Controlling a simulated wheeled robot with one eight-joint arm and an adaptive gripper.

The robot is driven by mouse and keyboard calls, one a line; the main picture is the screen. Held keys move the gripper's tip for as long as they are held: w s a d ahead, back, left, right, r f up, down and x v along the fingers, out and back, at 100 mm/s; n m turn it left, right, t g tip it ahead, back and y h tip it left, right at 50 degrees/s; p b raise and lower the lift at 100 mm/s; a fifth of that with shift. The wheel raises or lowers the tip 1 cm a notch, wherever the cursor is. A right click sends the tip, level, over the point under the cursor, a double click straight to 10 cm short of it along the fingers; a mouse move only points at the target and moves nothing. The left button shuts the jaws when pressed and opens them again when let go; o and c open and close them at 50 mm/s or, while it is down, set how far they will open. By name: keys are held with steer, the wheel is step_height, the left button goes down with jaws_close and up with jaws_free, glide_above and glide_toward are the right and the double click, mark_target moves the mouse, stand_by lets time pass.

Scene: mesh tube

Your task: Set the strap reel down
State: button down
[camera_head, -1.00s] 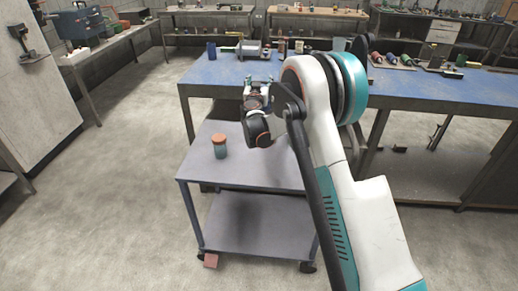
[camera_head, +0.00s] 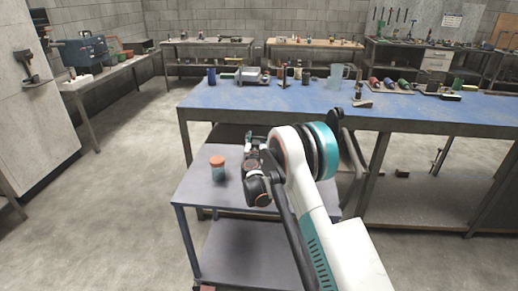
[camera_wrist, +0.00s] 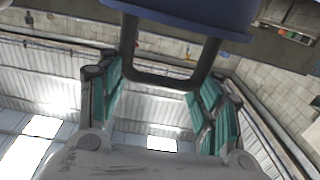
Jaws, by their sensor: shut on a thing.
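My gripper (camera_head: 248,144) is low over the grey-purple cart's top (camera_head: 194,187), in front of the blue bench. In the wrist view, the gripper's (camera_wrist: 160,78) two green-padded fingers stand either side of a dark U-shaped frame, joined to a blue body at the top edge. I take this to be the strap reel (camera_wrist: 195,12). The gripper is shut on it. In the head view my arm and wrist hide most of the reel. I cannot tell whether it touches the cart.
A teal jar with an orange-brown lid (camera_head: 217,168) stands on the cart, left of my gripper. The cart top around the jar is otherwise clear. The blue bench (camera_head: 225,98) behind carries a clear jug (camera_head: 335,76), a blue cup (camera_head: 211,76) and several tools.

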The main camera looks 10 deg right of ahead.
step_height(320, 180, down, 4)
steer(key=shift+r+b, duration=0.1)
steer(key=shift+b, duration=0.55)
steer(key=c, duration=0.5)
jaws_free()
